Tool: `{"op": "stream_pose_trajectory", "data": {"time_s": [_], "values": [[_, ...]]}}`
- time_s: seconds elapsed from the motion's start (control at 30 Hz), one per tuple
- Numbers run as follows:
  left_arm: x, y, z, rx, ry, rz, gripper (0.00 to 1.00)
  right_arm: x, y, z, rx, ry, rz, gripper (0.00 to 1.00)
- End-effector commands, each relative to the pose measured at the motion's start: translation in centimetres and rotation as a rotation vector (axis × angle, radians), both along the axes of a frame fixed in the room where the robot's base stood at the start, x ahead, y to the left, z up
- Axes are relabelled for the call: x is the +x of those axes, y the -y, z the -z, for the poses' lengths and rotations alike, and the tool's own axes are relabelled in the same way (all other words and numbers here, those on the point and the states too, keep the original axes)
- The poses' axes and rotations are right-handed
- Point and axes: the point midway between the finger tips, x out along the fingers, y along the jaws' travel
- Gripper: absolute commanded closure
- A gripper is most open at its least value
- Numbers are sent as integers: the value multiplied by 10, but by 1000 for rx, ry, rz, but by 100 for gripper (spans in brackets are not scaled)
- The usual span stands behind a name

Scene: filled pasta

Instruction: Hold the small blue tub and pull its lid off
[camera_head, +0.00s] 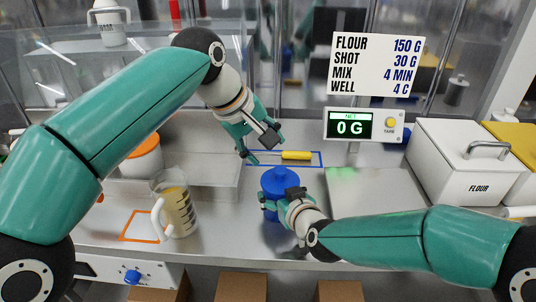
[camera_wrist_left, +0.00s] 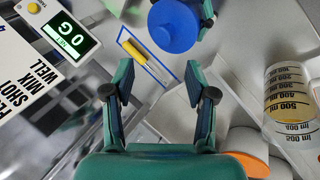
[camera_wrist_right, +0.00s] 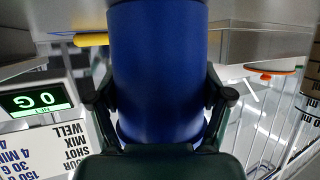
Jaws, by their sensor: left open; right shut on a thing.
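The small blue tub (camera_head: 279,207) stands upright on the steel counter, with its blue lid (camera_head: 280,180) on top. My right gripper (camera_head: 276,203) is shut on the side of the tub, and the tub's blue wall (camera_wrist_right: 158,70) fills the middle of the right wrist view. My left gripper (camera_head: 266,150) is open and empty, above and behind the tub, pointing down. In the left wrist view the lid (camera_wrist_left: 174,26) lies beyond the open fingers (camera_wrist_left: 158,88), apart from them.
A measuring jug (camera_head: 178,208) stands left of the tub. A yellow-handled tool (camera_head: 296,155) lies in a blue outline behind it. A scale display (camera_head: 350,127) and the white flour bin (camera_head: 468,165) are to the right. The orange outline (camera_head: 138,226) is empty.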

Motion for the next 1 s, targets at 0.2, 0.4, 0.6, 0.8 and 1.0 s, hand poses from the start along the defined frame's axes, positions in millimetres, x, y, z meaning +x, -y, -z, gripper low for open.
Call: {"op": "stream_pose_trajectory", "data": {"time_s": [0.2,0.4,0.6,0.8,1.0], "values": [[2,2,4,-175,-167,-424,44,0,0,0,0,0,0,72],[4,4,8,-337,-322,-812,44,0,0,0,0,0,0,72],[6,6,14,-488,-470,-1181,44,0,0,0,0,0,-1,72],[7,8,20,-589,-576,-1442,44,0,0,0,0,0,-1,72],[8,10,30,-614,-619,-1540,44,0,0,0,0,0,-1,72]]}}
